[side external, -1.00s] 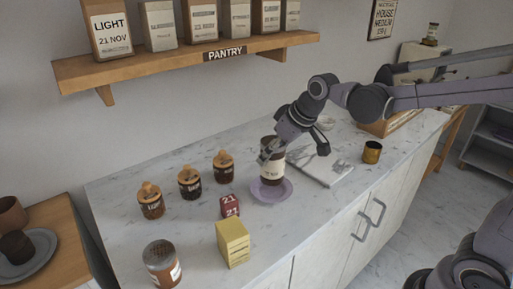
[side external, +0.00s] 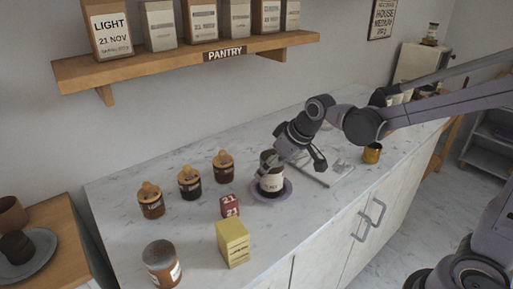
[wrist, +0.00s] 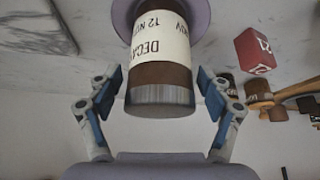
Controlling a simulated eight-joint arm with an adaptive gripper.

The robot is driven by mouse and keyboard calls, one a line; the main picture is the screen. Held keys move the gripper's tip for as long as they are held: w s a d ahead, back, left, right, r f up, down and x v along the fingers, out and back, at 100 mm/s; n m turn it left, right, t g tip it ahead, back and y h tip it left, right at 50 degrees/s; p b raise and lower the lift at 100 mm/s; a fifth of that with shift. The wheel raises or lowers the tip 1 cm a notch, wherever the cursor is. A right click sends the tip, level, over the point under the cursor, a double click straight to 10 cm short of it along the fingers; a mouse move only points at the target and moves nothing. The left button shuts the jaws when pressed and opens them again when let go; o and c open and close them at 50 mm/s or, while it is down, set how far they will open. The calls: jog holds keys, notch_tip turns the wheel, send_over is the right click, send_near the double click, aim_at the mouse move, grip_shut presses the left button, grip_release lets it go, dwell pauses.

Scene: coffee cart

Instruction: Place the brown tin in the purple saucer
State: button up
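The brown tin (side external: 271,180), with a cream label, stands upright in the purple saucer (side external: 287,193) on the counter in the side view. In the wrist view the tin (wrist: 160,75) lies between my fingers, with the saucer's rim (wrist: 205,12) behind its far end. My gripper (wrist: 158,92) is open, with a visible gap between each finger pad and the tin's sides.
A red box (side external: 230,206) and a yellow box (side external: 233,243) stand left of the saucer. Several lidded jars (side external: 190,183) are behind them, and another tin (side external: 161,264) is at the front.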

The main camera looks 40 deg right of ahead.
jog(key=shift+r, duration=0.1)
jog(key=v, duration=1.2)
jog(key=s+d+f+m+t+h, duration=0.1)
jog(key=s+d+f+m, duration=0.1)
jog(key=s+f, duration=0.7)
jog(key=shift+s+d, duration=0.4)
jog(key=shift+s, duration=0.6)
